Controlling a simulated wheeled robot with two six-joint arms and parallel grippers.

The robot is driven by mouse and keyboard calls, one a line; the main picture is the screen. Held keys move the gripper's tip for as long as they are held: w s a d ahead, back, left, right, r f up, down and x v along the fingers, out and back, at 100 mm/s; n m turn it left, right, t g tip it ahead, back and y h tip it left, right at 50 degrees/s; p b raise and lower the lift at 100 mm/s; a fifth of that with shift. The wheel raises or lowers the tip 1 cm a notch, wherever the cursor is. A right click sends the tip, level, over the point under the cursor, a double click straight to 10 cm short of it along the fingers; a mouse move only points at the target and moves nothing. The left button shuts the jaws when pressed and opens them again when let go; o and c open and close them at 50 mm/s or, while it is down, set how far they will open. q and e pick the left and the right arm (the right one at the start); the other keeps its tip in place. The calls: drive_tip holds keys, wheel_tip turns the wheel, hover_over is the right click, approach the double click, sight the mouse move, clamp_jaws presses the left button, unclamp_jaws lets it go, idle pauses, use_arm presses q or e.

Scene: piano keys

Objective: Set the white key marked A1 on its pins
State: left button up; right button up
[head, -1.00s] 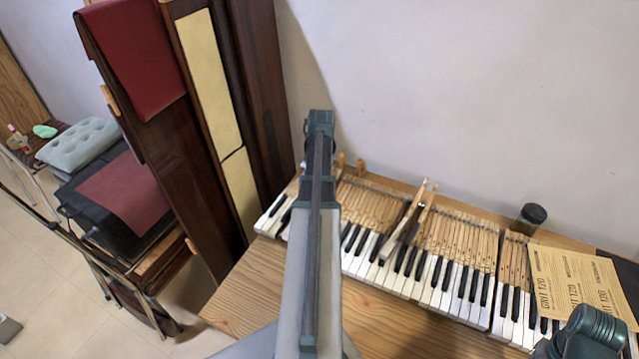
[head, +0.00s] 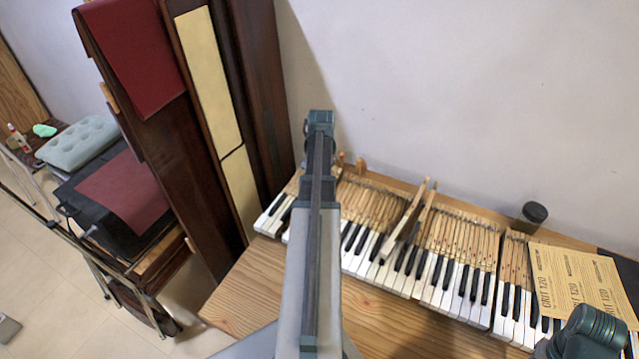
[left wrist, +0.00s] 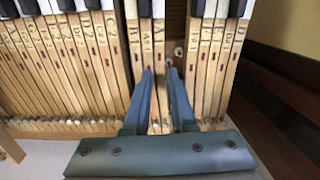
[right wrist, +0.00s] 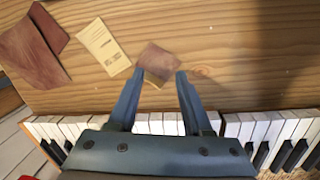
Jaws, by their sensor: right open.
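My left gripper (left wrist: 161,85) has its fingers on both sides of a key marked A (left wrist: 159,32), which I take to be the A1 white key, and looks shut on it. Just right of this key is a dark gap in the row, where a round pin washer (left wrist: 178,51) shows bare. The key marked B (left wrist: 133,40) and a black key stand left of it; more keys stand right of the gap. In the head view my left arm hides this gripper and the key. My right gripper (right wrist: 160,72) is open and empty above the wooden table.
The keyboard (head: 440,285) runs along the wall. Two loose sticks (head: 408,225) lie slanted across it. A dark jar (head: 531,217) and grit sheets (head: 580,285) are at the right. A brown pad (right wrist: 160,60) lies on the table (right wrist: 230,50).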

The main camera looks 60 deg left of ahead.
use_arm(q)
drive_tip(key=shift+r, duration=0.15)
use_arm(e)
drive_tip(key=shift+r, duration=0.1)
use_arm(q)
drive_tip(key=shift+r+p, duration=1)
drive_tip(key=shift+p, duration=0.15)
use_arm(e)
drive_tip(key=shift+r, duration=1.05)
use_arm(q)
drive_tip(key=o, duration=0.6)
drive_tip(key=shift+c, duration=0.2)
wheel_tip(320, 180, up, 5)
drive_tip(key=p, duration=0.5)
use_arm(e)
wheel_tip(320, 180, up, 5)
